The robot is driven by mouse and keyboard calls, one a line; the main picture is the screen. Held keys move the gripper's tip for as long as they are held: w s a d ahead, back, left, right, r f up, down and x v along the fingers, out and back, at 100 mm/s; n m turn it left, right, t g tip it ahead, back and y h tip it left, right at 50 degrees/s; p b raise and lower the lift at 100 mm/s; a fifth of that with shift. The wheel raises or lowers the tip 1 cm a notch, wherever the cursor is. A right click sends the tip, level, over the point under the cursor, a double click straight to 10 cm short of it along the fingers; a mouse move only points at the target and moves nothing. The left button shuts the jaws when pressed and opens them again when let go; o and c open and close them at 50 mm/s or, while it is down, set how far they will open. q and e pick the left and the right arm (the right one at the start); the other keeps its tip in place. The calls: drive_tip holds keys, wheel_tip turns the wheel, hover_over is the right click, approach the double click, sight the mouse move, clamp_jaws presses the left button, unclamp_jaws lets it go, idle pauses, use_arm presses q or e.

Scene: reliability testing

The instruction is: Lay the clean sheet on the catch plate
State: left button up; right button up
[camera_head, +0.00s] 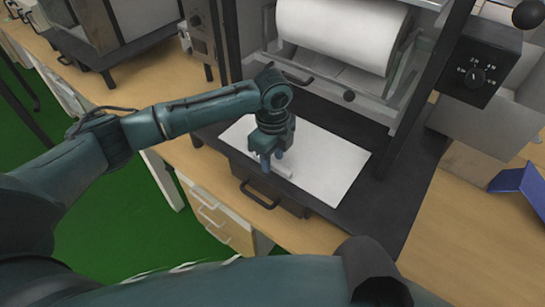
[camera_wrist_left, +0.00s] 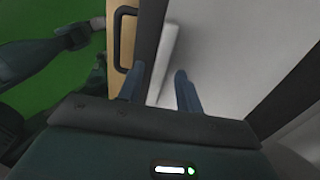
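A white sheet (camera_head: 328,165) lies flat over the dark plate (camera_head: 388,205) at the front of the machine; I take this plate to be the catch plate. A pale raised bar (camera_head: 284,169) shows on the sheet's left part, and also in the left wrist view (camera_wrist_left: 170,52). My left gripper (camera_head: 272,162) points down at the bar, near the sheet's front edge. In the left wrist view its fingers (camera_wrist_left: 157,92) are apart, with the bar in line with the gap. I cannot tell whether they touch it. My right gripper is not in view.
A large white roll (camera_head: 340,32) hangs in the machine behind the sheet. A dark post (camera_head: 428,85) and a control box (camera_head: 478,70) stand to the right. A drawer handle (camera_head: 258,195) is below the front edge. A blue object (camera_head: 522,188) lies on the wooden bench at right.

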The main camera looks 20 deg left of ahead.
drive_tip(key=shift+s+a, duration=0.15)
use_arm(q)
wheel_tip(320, 180, up, 12)
drive_tip(key=shift+f, duration=0.2)
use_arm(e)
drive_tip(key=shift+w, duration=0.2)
